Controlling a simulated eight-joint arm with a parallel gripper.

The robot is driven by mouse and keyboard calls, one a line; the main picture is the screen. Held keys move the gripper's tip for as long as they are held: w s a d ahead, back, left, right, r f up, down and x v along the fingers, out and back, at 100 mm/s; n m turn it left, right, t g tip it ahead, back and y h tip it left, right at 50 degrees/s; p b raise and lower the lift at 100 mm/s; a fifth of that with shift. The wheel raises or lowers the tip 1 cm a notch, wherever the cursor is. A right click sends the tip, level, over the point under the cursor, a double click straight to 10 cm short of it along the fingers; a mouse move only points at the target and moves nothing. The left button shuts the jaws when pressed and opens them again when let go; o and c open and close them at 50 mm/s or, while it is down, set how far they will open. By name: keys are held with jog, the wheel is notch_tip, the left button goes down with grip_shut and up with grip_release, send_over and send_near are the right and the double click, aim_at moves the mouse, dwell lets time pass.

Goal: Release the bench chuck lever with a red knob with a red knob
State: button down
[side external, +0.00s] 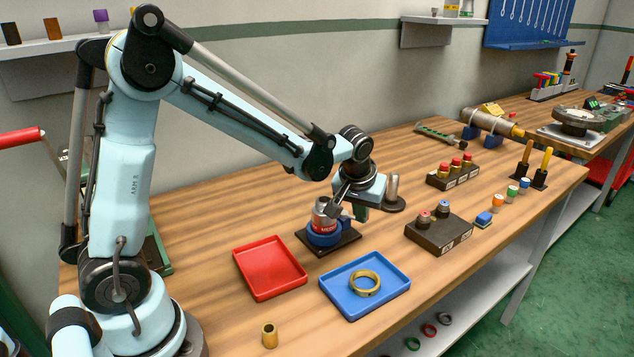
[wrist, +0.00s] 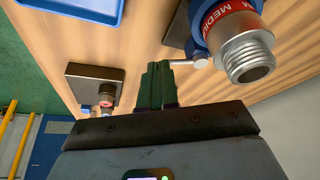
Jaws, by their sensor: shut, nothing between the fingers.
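The bench chuck (side external: 325,236) has a blue body on a dark square plate. It holds an upright metal fitting (side external: 322,213) with a red band. In the wrist view the chuck's blue body (wrist: 198,28) and the fitting's threaded end (wrist: 246,58) are at the upper right. A short pale lever rod (wrist: 186,62) runs from a round pivot beside the chuck to my fingers. No red knob shows on it; its outer end is hidden at the fingers. My gripper (side external: 361,214) is shut and empty, its green fingers (wrist: 155,72) close beside the rod; contact is unclear.
A red tray (side external: 258,288) and a blue tray (side external: 338,303) with a brass ring (side external: 366,283) lie in front. A dark block with pegs (side external: 438,236) stands to the right. A brass sleeve (side external: 270,335) stands near the front edge. A grey cylinder on a round base (side external: 392,190) is behind my gripper.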

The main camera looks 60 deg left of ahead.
jog(key=w+n+y, duration=0.1)
jog(key=w+n, duration=0.1)
jog(key=n, duration=0.1)
jog(key=shift+w+g, duration=0.15)
jog(key=shift+g, duration=0.25)
jog(key=w+n, duration=0.1)
jog(key=n, duration=0.1)
jog(key=w+n+g, duration=0.1)
jog(key=n, duration=0.1)
jog(key=shift+a+y, duration=0.4)
jog(key=n, duration=0.1)
jog(key=w+a+n+g, duration=0.1)
jog(key=shift+w+n, duration=0.15)
jog(key=shift+n, duration=0.25)
jog(key=n, duration=0.1)
jog(key=w+a+n+g, duration=0.1)
jog(key=shift+a+n, duration=0.15)
jog(key=shift+n, duration=0.25)
jog(key=shift+w+a, duration=0.25)
jog(key=shift+a, duration=0.25)
jog(key=shift+d, duration=0.1)
